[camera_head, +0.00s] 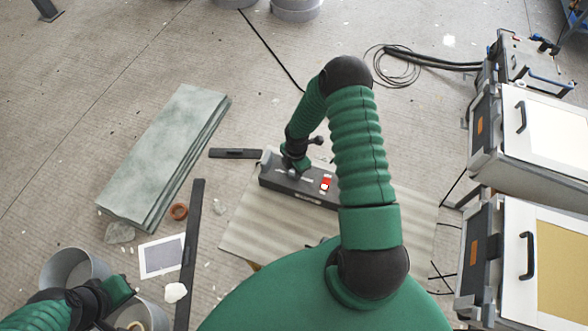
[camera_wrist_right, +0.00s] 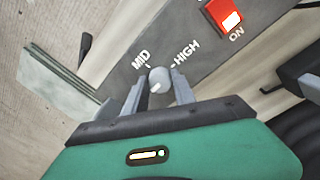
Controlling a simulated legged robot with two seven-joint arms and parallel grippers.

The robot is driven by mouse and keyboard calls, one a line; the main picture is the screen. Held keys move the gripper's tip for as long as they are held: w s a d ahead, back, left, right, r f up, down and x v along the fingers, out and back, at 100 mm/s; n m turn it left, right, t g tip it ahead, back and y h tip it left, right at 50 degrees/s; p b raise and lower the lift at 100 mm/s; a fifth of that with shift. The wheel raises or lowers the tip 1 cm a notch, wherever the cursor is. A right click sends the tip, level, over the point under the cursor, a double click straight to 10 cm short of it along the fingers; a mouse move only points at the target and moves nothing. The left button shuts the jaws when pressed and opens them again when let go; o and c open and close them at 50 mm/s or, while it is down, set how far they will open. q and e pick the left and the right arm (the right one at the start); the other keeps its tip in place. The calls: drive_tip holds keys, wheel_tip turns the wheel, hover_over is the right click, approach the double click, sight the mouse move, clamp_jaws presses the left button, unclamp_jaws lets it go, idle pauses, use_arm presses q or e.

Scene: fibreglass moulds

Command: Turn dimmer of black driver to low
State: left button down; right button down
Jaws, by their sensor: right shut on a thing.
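The black driver (camera_head: 318,194) is a long dark box lying on a pale mat in the middle of the head view. In the right wrist view its dark face (camera_wrist_right: 205,62) carries the printed words MID and HIGH, and a lit red switch (camera_wrist_right: 226,15) marked ON. The grey dimmer knob (camera_wrist_right: 159,81) has a pale pointer mark. My right gripper (camera_wrist_right: 158,88) is shut on the knob, one finger on each side. In the head view my right gripper (camera_head: 294,164) is at the driver's left end and covers the knob. My left gripper (camera_head: 118,296) is at the lower left, its fingers unclear.
A stack of green-grey sheets (camera_head: 165,155) lies left of the driver. Metal buckets (camera_head: 72,268) stand at lower left. White-fronted cases (camera_head: 545,130) line the right side.

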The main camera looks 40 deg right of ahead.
idle(0.3)
drive_tip(key=c, duration=1)
unclamp_jaws()
drive_tip(key=shift+c, duration=0.2)
wheel_tip(320, 180, up, 17)
drive_tip(key=shift+s+f, duration=0.15)
drive_tip(key=shift+s, duration=0.25)
